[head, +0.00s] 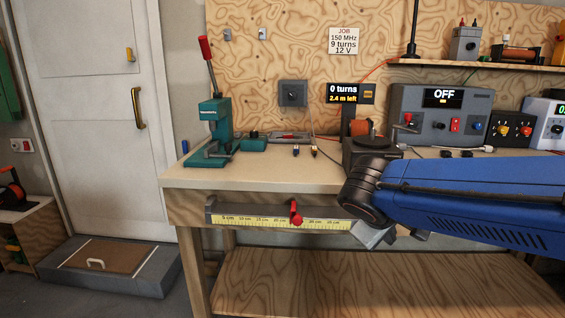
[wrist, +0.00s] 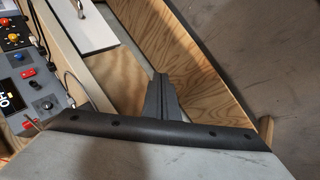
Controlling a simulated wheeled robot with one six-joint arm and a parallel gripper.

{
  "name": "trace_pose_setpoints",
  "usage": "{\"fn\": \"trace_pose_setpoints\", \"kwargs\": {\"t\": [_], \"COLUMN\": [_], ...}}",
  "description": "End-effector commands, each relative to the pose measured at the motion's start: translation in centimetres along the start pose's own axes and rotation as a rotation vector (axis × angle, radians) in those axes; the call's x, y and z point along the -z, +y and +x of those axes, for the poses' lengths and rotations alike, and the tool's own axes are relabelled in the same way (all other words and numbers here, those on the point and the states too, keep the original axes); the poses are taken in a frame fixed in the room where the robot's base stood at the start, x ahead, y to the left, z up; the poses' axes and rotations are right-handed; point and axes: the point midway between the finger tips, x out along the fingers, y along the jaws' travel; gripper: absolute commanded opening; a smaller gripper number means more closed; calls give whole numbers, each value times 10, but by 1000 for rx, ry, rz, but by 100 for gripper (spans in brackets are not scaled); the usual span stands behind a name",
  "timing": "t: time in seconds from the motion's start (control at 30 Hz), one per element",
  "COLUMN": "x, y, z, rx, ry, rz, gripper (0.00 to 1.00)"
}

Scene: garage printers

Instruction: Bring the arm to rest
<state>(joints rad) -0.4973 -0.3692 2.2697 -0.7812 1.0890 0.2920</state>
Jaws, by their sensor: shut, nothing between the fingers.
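My arm (head: 470,200) reaches in from the right in the head view, its blue link in front of the workbench and its black wrist joint near the bench's front edge. My gripper shows in the wrist view (wrist: 160,95) with its dark fingers together and nothing between them. In the head view only a grey part of the hand shows below the wrist joint, and the fingertips are hidden or unclear there.
The workbench (head: 290,176) carries a green lever press (head: 216,125), a turns counter (head: 345,93) and a grey power unit reading OFF (head: 440,112). A yellow ruler with a red slider (head: 297,218) runs along the bench front.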

Motion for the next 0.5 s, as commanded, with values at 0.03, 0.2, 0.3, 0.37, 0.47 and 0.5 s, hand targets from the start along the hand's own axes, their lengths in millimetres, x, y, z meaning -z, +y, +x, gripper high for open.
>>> {"fn": "trace_pose_setpoints", "kwargs": {"t": [0.03, 0.2, 0.3, 0.37, 0.47, 0.5], "x": [-22, -84, -114, -130, -152, -159], "y": [1, -12, -24, -33, -48, -53], "z": [3, 7, 6, 5, 1, 0], "rx": [35, 169, 244, 286, 353, 377], "ry": [-20, -63, -74, -76, -71, -65], "rz": [43, 179, 265, 317, 405, 439], "gripper": [0, 0, 0, 0, 0, 0]}}
